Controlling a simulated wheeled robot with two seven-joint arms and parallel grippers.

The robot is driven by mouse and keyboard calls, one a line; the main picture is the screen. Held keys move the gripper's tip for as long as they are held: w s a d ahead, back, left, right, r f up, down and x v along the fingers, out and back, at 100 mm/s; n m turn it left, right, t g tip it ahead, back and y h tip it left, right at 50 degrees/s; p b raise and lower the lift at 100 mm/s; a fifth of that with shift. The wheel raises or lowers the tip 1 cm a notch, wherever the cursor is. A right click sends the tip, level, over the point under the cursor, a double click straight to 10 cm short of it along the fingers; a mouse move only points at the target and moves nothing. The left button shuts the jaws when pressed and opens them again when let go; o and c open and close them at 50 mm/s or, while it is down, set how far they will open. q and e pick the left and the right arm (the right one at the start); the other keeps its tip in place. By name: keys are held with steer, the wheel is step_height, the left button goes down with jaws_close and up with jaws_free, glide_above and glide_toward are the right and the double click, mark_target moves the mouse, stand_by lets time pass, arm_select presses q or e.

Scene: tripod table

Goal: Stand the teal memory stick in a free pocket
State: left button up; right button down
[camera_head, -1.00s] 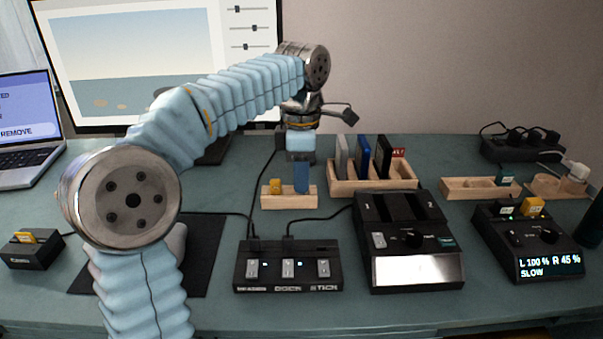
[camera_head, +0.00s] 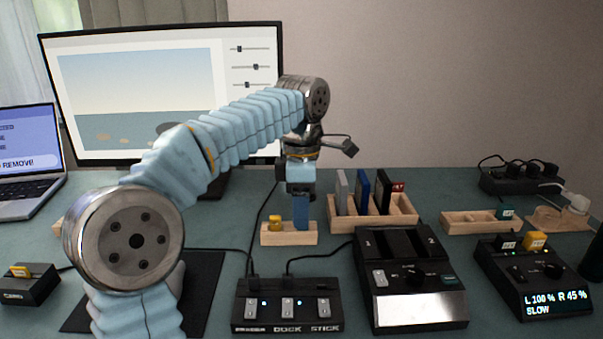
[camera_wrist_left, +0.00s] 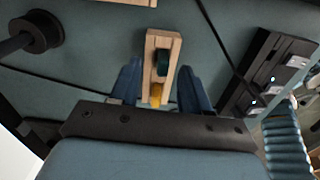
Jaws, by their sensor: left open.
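The yellow stick (camera_head: 276,222) shows at the left. Whether a finger touches the stick I cannot tell. My right gripper is not in view.
A wooden rack (camera_head: 402,214) with several upright cartridges stands just right of the gripper. A wooden tray (camera_head: 470,222) holds another teal stick (camera_head: 504,212) farther right. Black devices (camera_head: 287,305) (camera_head: 415,290) (camera_head: 530,280) line the front.

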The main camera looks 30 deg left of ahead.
arm_select(q)
step_height(320, 180, up, 12)
steer(key=p, duration=0.3)
steer(key=shift+p, duration=0.35)
steer(key=shift+s, duration=0.1)
